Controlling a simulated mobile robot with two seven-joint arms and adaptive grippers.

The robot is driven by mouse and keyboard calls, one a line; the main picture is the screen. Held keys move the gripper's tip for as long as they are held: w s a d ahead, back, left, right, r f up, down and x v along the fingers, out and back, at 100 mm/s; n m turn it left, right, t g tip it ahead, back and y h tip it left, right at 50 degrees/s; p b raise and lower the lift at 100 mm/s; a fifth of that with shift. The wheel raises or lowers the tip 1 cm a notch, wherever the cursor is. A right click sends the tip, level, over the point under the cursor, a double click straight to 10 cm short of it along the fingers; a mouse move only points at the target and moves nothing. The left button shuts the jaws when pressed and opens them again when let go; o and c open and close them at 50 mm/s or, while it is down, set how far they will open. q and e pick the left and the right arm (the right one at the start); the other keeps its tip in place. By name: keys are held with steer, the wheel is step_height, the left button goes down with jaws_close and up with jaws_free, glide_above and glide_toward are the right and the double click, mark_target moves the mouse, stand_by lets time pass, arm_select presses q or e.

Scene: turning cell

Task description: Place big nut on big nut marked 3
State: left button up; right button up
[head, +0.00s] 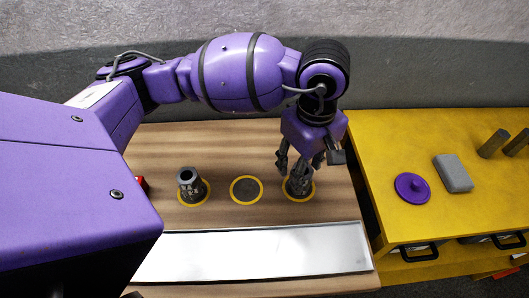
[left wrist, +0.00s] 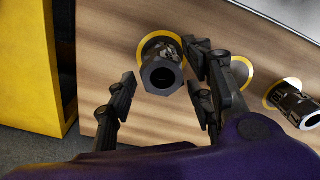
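In the head view, a dark metal nut stack (head: 299,186) stands upright on the right yellow ring, partly hidden by my left gripper. A similar dark stack (head: 187,182) stands on the left ring. The middle ring (head: 246,190) holds only a flat dark disc. My left gripper (head: 303,163) is open above the right stack. In the left wrist view, that stack's hexagonal top with a round hole (left wrist: 162,75) lies between and beyond the spread fingers (left wrist: 165,88). The other stack (left wrist: 296,106) shows at right. No number marks are legible. My right gripper is not in view.
A silver metal strip (head: 255,250) lies along the wooden table's front. A yellow cabinet (head: 385,160) to the right carries a purple lidded disc (head: 412,187), a grey block (head: 453,173) and grey cylinders (head: 493,144). A red thing (head: 141,183) is mostly hidden at left.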

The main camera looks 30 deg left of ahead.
arm_select(q)
steer(key=shift+r, duration=0.1)
step_height(320, 180, up, 12)
steer(key=shift+r, duration=0.2)
stand_by(0.4)
